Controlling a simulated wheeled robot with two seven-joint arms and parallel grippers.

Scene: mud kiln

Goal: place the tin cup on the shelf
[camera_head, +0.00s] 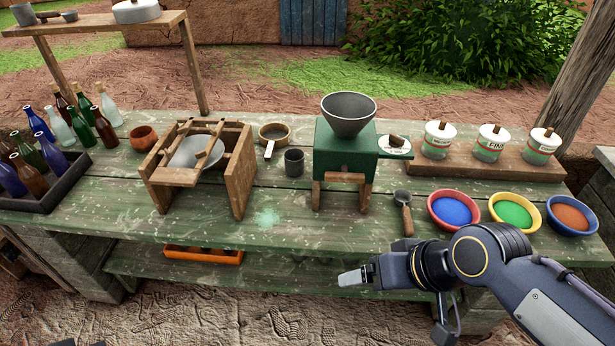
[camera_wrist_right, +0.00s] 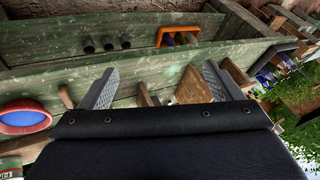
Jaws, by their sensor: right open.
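A dark grey tin cup (camera_head: 293,162) stands upright on the green worktable (camera_head: 290,225), left of the green grinder (camera_head: 345,155). Another small grey cup (camera_head: 22,14) stands on the raised wooden shelf (camera_head: 95,24) at the back left. A lower green shelf (camera_head: 165,275) runs under the tabletop. My right gripper (camera_head: 357,277) is in front of the table's front edge, apart from the cup and to its lower right. In the right wrist view my right gripper (camera_wrist_right: 160,78) has its fingers spread with nothing between them. My left gripper is out of view.
A wooden frame (camera_head: 240,175) with a bowl stands left of the cup, a sieve (camera_head: 273,132) behind it. Bottles in a black tray (camera_head: 45,200) are at left. An orange crate (camera_head: 203,255) sits below.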

